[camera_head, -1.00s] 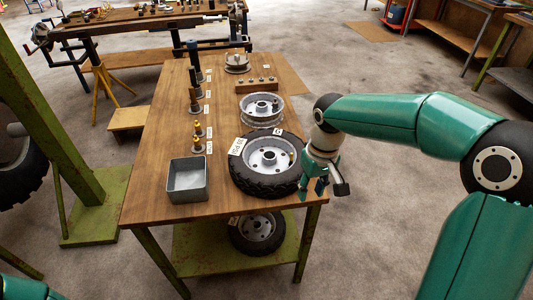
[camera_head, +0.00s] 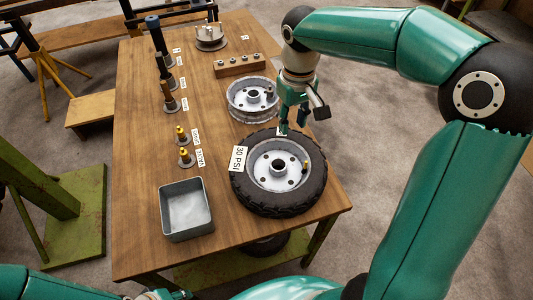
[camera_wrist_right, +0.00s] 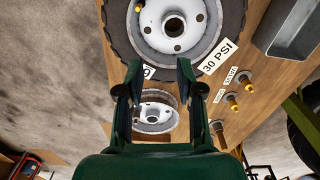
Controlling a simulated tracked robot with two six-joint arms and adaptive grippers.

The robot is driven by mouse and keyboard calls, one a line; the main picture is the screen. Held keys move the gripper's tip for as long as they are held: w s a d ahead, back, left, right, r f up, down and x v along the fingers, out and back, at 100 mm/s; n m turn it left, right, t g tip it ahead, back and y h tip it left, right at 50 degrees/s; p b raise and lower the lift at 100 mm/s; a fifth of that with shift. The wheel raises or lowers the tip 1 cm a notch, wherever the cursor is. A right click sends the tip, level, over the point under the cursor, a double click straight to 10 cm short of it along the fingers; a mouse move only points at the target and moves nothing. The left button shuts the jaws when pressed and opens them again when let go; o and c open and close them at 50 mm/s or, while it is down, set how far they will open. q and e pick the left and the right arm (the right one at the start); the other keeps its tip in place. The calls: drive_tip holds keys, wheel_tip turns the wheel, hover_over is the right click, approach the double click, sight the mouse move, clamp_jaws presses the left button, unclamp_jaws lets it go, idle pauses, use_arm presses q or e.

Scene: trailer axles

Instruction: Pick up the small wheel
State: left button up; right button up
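A wheel with a black tyre and pale hub (camera_head: 277,166) lies flat near the table's front right, tagged "30 PSI"; it also shows in the right wrist view (camera_wrist_right: 178,25). Behind it lies a smaller bare metal rim (camera_head: 240,106), seen between my fingers in the wrist view (camera_wrist_right: 154,115). Another tyre (camera_head: 265,246) is mostly hidden below the tabletop. My right gripper (camera_head: 294,124) is open and empty, above the tyred wheel's far edge; its fingers stand apart in the wrist view (camera_wrist_right: 158,82). At the bottom left, my left arm shows, but its finger state is unclear.
A grey open box (camera_head: 186,209) stands at the table's front left. Several labelled upright parts (camera_head: 184,145) line the left side. A wooden block with pegs (camera_head: 239,66) and a round metal part (camera_head: 209,38) are farther back. The middle strip of the table is clear.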

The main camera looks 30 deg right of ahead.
drive_tip(key=f, duration=0.1)
hover_over(285, 161)
wheel_tip(285, 161, down, 10)
drive_tip(key=shift+f+p, duration=0.75)
drive_tip(key=shift+f, duration=2.2)
clamp_jaws()
use_arm(q)
drive_tip(key=shift+w+r, duration=0.4)
drive_tip(key=shift+r, duration=0.4)
use_arm(e)
drive_tip(key=shift+w+r, duration=0.1)
